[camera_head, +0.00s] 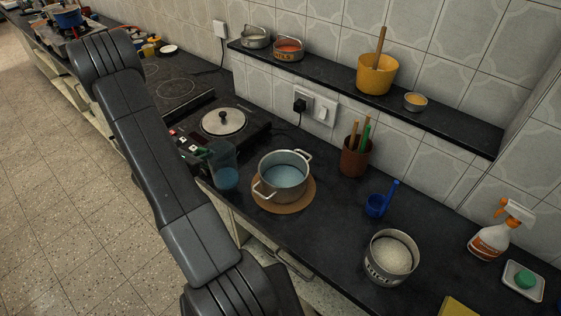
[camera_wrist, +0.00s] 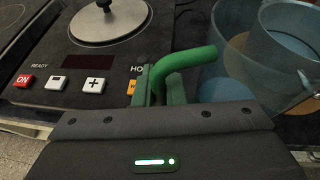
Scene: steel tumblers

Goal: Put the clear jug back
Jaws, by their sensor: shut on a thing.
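The clear jug (camera_head: 222,158) is at the counter's front edge, just left of the steel pot, and has blue liquid low inside it. It looks about upright. In the wrist view the clear jug (camera_wrist: 224,88) is at the right, with its green handle (camera_wrist: 190,62) curving toward my gripper. My gripper (camera_wrist: 164,88) is shut on that handle. I cannot tell whether the jug's base touches the counter.
The steel pot (camera_head: 275,196) with blue liquid stands on a round tan mat (camera_head: 302,206). A black hotplate with buttons, bearing a lid (camera_head: 223,122), is behind the jug. A blue scoop (camera_head: 376,206) and a tin (camera_head: 388,268) stand farther right. A shelf (camera_head: 450,122) runs above.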

